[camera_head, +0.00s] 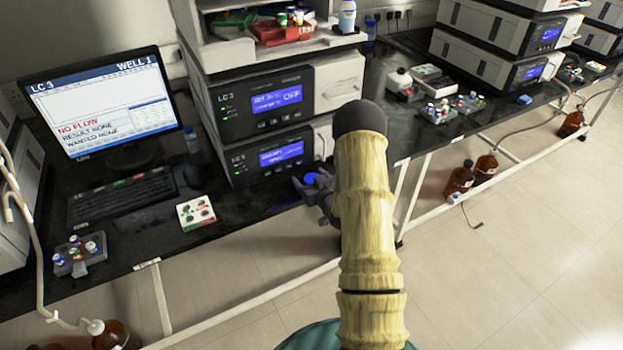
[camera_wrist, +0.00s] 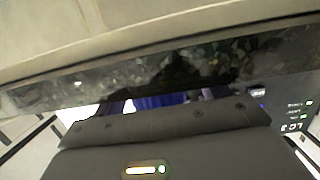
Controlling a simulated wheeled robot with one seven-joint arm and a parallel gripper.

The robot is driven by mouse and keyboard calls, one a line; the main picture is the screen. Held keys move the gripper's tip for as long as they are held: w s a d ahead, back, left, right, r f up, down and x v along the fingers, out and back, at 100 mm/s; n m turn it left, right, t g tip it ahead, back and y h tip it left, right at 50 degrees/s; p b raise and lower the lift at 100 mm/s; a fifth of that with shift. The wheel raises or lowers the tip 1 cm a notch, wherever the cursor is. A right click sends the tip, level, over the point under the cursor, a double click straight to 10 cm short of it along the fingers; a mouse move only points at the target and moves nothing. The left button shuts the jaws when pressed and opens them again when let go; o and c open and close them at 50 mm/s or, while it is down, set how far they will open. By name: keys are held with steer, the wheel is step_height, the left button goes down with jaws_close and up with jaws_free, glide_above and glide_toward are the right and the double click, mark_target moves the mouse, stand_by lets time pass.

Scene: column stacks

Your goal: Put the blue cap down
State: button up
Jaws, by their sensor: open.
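A round blue cap (camera_head: 311,178) shows at the front of the dark bench, below the LC 3 stack. My gripper (camera_head: 318,188) is right at the cap, by the bench's front edge. The jaws are open; my arm and gripper hide part of this spot. In the wrist view, a ribbed blue piece, apparently the cap (camera_wrist: 152,103), shows just past the dark gripper body. I cannot tell whether the cap rests on the bench or whether a finger touches it.
The LC 3 stack (camera_head: 265,105) stands close behind my gripper. A white card with dark round spots (camera_head: 196,213), a keyboard (camera_head: 122,194) and a vial rack (camera_head: 79,256) lie to the left. Brown bottles (camera_head: 459,179) stand on the floor at right. Some bench (camera_head: 250,212) left of my gripper is clear.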

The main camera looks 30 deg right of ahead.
steer(key=shift+w+r, duration=0.1)
steer(key=shift+w, duration=0.05)
steer(key=shift+s+a, duration=0.1)
steer(key=shift+s, duration=0.1)
steer(key=s+r, duration=0.2)
steer(key=s, duration=0.9)
steer(key=shift+s+r, duration=0.2)
steer(key=shift+s, duration=0.15)
steer(key=shift+w, duration=0.1)
